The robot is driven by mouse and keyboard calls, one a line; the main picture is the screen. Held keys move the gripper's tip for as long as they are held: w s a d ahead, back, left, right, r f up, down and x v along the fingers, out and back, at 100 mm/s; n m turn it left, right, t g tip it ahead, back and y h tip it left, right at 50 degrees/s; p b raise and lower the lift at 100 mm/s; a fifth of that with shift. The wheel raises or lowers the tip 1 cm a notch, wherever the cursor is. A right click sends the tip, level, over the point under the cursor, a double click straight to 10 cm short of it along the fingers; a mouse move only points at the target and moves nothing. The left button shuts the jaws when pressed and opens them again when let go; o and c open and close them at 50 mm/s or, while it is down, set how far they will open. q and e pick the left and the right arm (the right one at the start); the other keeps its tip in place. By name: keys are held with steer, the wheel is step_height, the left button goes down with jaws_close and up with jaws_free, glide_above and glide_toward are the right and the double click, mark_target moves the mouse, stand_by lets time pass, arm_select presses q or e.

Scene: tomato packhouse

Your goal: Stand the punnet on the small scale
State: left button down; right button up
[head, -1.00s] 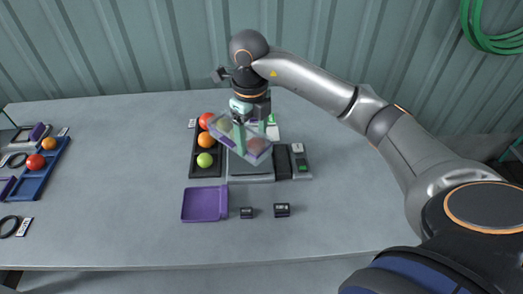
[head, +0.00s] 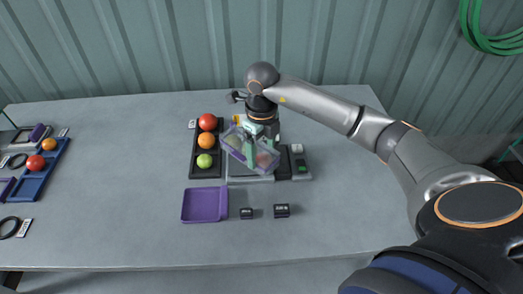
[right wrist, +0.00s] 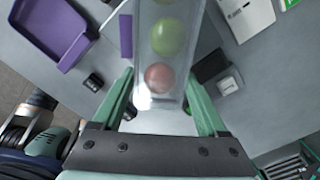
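The punnet (head: 236,147) is a clear tray with tomatoes inside, one reddish and one green in the right wrist view (right wrist: 165,98). My right gripper (head: 261,146) is shut on it, with a green finger on either side. The punnet is turned at an angle and appears tilted. It is over the small scale, whose grey plate (head: 250,180) shows below the punnet's front edge. Most of the plate is hidden, and I cannot tell whether the punnet touches it. My left gripper is not in view.
A black tray (head: 194,160) with red, orange and green tomatoes stands left of the scale. A purple tray (head: 204,205) and two small black blocks (head: 246,213) (head: 282,211) lie in front. A dark device with a green button (head: 301,168) sits right. A blue tray (head: 40,180) is far left.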

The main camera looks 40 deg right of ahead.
steer(key=o, duration=0.3)
steer(key=shift+o, duration=0.2)
steer(key=shift+r, duration=0.25)
step_height(320, 180, up, 12)
steer(key=shift+p, duration=0.4)
steer(key=shift+f, duration=0.1)
